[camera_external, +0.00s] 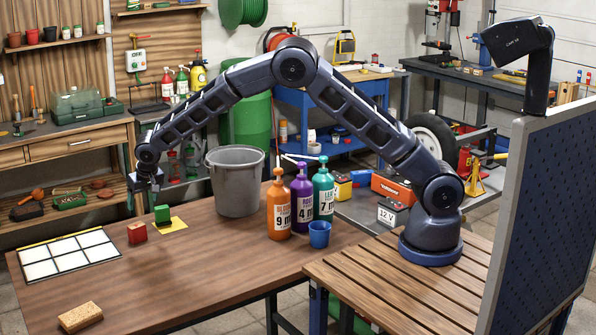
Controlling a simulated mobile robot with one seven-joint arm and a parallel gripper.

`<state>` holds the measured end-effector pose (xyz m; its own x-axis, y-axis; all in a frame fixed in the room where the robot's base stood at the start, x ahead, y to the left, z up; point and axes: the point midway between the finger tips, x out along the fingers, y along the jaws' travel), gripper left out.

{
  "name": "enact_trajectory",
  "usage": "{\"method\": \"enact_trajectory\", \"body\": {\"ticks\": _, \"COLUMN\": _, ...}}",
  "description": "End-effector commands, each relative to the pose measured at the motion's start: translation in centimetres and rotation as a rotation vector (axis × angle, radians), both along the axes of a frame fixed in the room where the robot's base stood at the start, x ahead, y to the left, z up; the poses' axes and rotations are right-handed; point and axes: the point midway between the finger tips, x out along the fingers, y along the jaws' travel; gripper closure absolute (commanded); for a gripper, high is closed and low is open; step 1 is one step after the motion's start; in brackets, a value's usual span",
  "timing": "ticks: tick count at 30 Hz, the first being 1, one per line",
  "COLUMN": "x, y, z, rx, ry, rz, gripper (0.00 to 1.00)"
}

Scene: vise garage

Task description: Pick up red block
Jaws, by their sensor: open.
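The red block (137,233) sits on the brown wooden table (215,270), left of the middle and near the white grid panel. A green block (162,214) stands just right of it on a yellow square (172,226). My gripper (152,187) is open and points down, above and behind the two blocks. It is apart from both. The gripper is small and dark in this view, and its fingers are hard to make out.
A grey bucket (237,185) stands right of the blocks. Orange (278,212), purple (302,200) and teal (323,194) bottles and a blue cup (319,235) stand farther right. A white grid panel (68,256) and a tan sponge-like block (80,316) lie left. The front middle is clear.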

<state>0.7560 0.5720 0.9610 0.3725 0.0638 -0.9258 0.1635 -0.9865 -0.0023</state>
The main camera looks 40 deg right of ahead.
Motion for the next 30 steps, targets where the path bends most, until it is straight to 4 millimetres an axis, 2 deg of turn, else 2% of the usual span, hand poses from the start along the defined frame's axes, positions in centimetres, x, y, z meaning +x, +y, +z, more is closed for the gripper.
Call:
{"method": "enact_trajectory", "body": {"ticks": 3, "x": -0.5, "y": 1.6, "z": -1.4, "rx": -0.002, "ry": -0.004, "rz": 0.006, "gripper": 0.24}}
{"method": "enact_trajectory", "body": {"ticks": 6, "x": -0.7, "y": 2.0, "z": -2.1, "rx": -0.003, "ry": -0.006, "rz": 0.009, "gripper": 0.24}}
{"method": "enact_trajectory", "body": {"ticks": 11, "x": -0.1, "y": 2.1, "z": -3.3, "rx": -0.003, "ry": -0.005, "rz": 0.008, "gripper": 0.24}}
{"method": "enact_trajectory", "body": {"ticks": 18, "x": 1.1, "y": 2.3, "z": -6.5, "rx": -0.004, "ry": -0.005, "rz": 0.008, "gripper": 0.24}}
{"method": "enact_trajectory", "body": {"ticks": 25, "x": 1.7, "y": 2.5, "z": -7.6, "rx": -0.002, "ry": -0.005, "rz": 0.009, "gripper": 0.24}}
{"method": "enact_trajectory", "body": {"ticks": 30, "x": 2.4, "y": 2.6, "z": -9.5, "rx": -0.003, "ry": -0.005, "rz": 0.008, "gripper": 0.24}}
